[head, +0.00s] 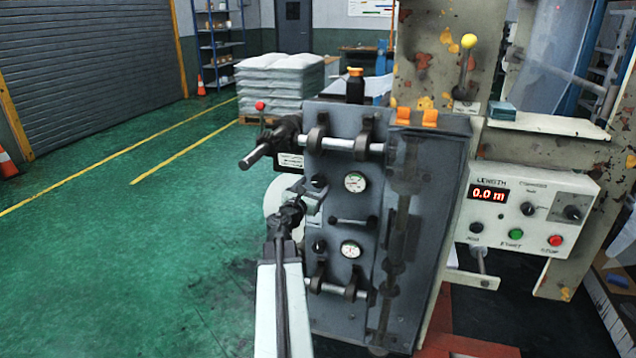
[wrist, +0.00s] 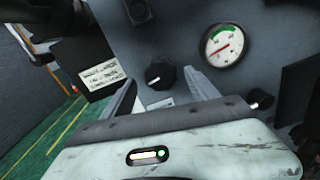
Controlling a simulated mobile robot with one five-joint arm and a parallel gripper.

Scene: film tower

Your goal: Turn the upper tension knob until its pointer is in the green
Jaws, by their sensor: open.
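The upper tension knob (head: 318,181) is a small black knob on the grey machine panel, left of the upper round gauge (head: 355,182). In the wrist view the knob (wrist: 163,76) shows a white mark toward its lower left. The upper gauge (wrist: 224,45) has a green arc along its top; its thin red pointer seems to lie toward the lower left, outside the green. My gripper (head: 312,194) is open just in front of the panel near the knob. In the wrist view its fingers (wrist: 163,92) stand on either side of the knob, just below it; contact cannot be told.
A lower black knob (head: 319,246) and lower gauge (head: 350,249) sit below on the panel. A horizontal bar on brackets (head: 340,145) crosses above, and a dark lever (head: 353,221) sits between the gauges. The green floor (head: 150,240) at left is open.

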